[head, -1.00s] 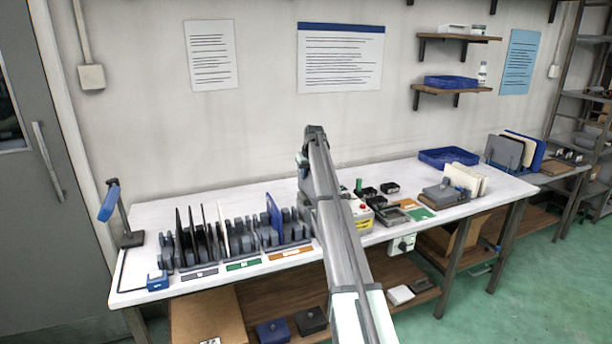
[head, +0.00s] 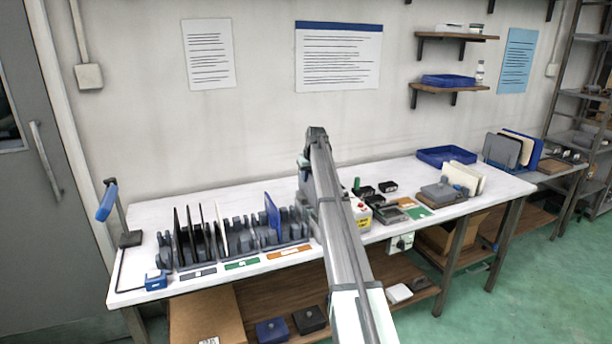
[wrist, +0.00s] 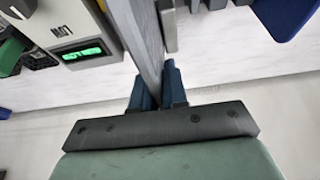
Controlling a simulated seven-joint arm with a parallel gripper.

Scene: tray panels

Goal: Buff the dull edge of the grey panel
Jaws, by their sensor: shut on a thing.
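My gripper (wrist: 156,82) is shut on a thin grey panel (wrist: 148,35), seen almost edge-on in the wrist view. The panel stands between the two blue-grey fingertips and runs up out of the picture. Its dull edge cannot be made out. In the head view my arm hides the gripper and the held panel. A device with a lit green display (wrist: 82,51) lies left of the panel in the wrist view.
A slotted rack (head: 240,240) holds dark, white and blue panels on the left of the bench. A blue tray (head: 446,156) lies at the back right. The bench's back middle is clear.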

